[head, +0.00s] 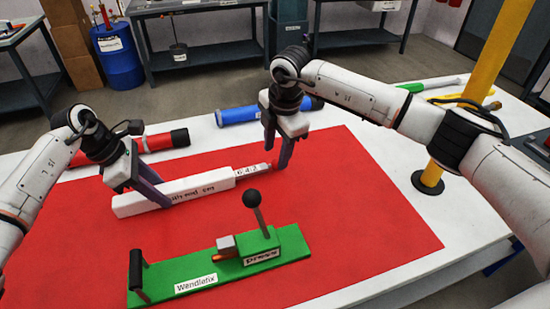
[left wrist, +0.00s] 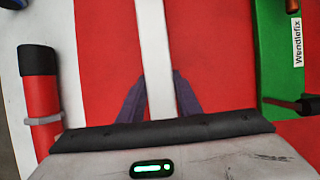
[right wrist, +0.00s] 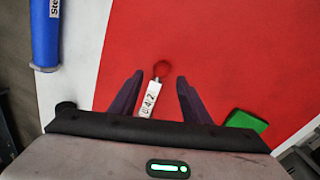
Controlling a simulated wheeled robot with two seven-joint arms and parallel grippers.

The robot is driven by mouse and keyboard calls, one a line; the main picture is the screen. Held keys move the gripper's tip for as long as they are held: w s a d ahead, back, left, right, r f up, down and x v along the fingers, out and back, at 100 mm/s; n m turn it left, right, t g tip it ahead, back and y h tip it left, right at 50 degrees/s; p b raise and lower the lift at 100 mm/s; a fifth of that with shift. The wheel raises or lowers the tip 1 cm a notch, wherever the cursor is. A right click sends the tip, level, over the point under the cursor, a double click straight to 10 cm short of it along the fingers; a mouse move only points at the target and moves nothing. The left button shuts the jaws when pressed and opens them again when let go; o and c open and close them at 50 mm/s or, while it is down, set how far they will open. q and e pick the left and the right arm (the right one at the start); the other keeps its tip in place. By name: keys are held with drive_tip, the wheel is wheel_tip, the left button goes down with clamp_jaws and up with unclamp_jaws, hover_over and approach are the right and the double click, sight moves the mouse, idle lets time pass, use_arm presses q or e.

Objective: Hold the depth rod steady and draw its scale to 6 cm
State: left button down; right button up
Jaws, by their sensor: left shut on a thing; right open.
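The depth rod is a long white body (head: 190,191) with dark lettering, lying on the red mat; it also shows in the left wrist view (left wrist: 153,40). A narrower white scale (head: 250,171) sticks out of its right end, with digits that look like 6, 4 and 2. A red end piece (head: 273,164) is at its tip. My left gripper (head: 155,197) is shut on the white body. My right gripper (head: 277,160) is open at the tip. In the right wrist view its fingers stand either side of the scale (right wrist: 147,103) and red ring (right wrist: 161,69), apart from them.
A green Wendlefix device (head: 205,279) with a black-knobbed lever stands in front on the red mat (head: 360,210). Red (head: 160,142) and blue (head: 238,115) cylinders lie behind. A yellow post (head: 470,90) stands at the right. The mat's right side is clear.

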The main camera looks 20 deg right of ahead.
wheel_tip(320, 180, up, 8)
drive_tip(key=s, duration=0.1)
drive_tip(key=shift+s+d, duration=0.15)
drive_tip(key=shift+s, duration=0.15)
